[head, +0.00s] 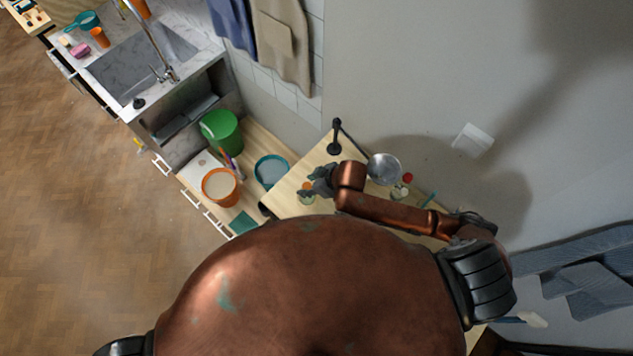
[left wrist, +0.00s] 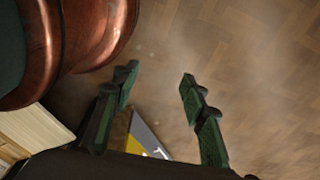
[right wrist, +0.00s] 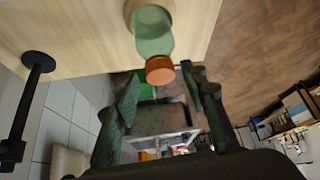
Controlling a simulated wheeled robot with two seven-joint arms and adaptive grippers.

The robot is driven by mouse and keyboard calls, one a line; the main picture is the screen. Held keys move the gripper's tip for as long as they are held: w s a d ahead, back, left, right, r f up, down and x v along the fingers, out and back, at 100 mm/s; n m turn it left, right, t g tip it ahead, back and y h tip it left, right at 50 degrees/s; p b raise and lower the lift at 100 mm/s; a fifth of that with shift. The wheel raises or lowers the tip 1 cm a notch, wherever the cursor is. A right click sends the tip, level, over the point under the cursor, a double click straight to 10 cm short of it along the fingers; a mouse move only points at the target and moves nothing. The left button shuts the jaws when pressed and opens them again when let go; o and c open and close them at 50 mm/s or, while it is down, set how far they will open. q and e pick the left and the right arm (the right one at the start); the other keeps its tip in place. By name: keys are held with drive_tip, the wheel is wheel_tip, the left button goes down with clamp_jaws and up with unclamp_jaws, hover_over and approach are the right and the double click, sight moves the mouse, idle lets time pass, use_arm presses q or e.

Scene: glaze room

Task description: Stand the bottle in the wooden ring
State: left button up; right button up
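A translucent green bottle (right wrist: 153,34) with an orange cap (right wrist: 160,70) is upright on the pale wooden table in the right wrist view. A round tan wooden ring (right wrist: 130,12) shows at its base. The bottle appears to stand in it, though its far side is hidden. My right gripper (right wrist: 158,74) is open, its fingers on either side of the cap with gaps visible. In the head view the bottle (head: 306,198) is small, right by my right gripper (head: 318,184). My left gripper (left wrist: 158,78) is open and empty above the floor.
On the table (head: 290,207) are a black stand (head: 335,140), a metal bowl (head: 384,169) and a red-capped jar (head: 400,191). A green bucket (head: 221,130), an orange bucket (head: 220,187) and a sink (head: 140,65) lie left. The wall is close behind the table.

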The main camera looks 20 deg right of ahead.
use_arm(q)
drive_tip(key=shift+w+f, duration=0.2)
drive_tip(key=shift+w, duration=0.3)
use_arm(e)
drive_tip(key=v, duration=1)
